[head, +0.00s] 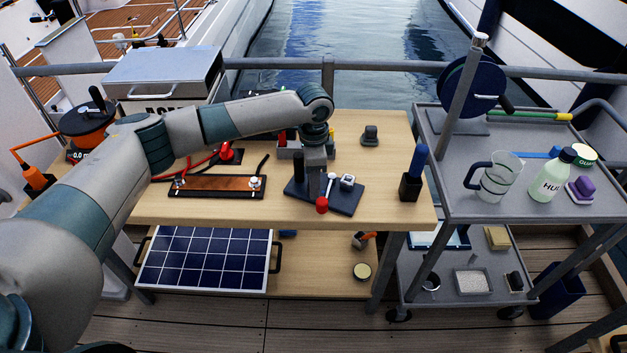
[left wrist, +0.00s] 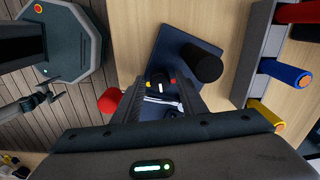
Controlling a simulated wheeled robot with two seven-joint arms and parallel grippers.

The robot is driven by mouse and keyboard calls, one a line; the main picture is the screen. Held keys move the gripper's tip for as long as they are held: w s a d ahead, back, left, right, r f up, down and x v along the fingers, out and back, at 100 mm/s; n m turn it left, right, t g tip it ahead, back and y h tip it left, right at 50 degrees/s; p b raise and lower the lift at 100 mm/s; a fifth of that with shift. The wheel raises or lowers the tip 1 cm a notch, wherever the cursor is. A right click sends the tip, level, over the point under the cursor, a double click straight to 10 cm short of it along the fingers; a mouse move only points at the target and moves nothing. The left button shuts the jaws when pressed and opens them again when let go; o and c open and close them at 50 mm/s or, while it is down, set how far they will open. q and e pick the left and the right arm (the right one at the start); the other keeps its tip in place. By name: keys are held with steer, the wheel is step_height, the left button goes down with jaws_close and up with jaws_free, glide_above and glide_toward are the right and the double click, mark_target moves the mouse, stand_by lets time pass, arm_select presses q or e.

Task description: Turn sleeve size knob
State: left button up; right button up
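A dark blue base plate (head: 342,200) lies near the front edge of the wooden bench, with a tool on it. A red ball (head: 322,204) sits at its front, and a small pale metal part (head: 347,182) stands at its right. In the left wrist view, a small dark knob with red and yellow marks beside it (left wrist: 160,80) shows between my fingers. My left gripper (head: 315,192) points down over the plate; its fingers (left wrist: 160,92) are apart, one on each side of the knob. Whether they touch it is unclear. My right gripper is not in view.
A black-and-blue handled tool holder (head: 411,184) stands right of the plate. A grey rack of coloured handles (head: 288,150) is behind my gripper. A copper-coloured strip on a board (head: 215,184) lies to the left. Bare bench top lies between the plate and the tool holder.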

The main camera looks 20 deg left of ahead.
arm_select(q)
steer(key=c, duration=0.8)
steer(key=shift+o, duration=0.2)
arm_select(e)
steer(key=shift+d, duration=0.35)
arm_select(q)
steer(key=shift+m+p, duration=0.3)
steer(key=shift+m, duration=0.1)
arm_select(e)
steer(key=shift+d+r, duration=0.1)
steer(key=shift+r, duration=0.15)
arm_select(q)
steer(key=shift+r+m+p, duration=0.1)
steer(key=shift+m+p, duration=0.6)
steer(key=shift+m, duration=0.4)
steer(key=m+p, duration=0.1)
steer(key=m, duration=0.2)
steer(key=shift+m, duration=0.3)
steer(key=m+p, duration=0.1)
steer(key=m, duration=0.3)
steer(key=shift+m, duration=0.8)
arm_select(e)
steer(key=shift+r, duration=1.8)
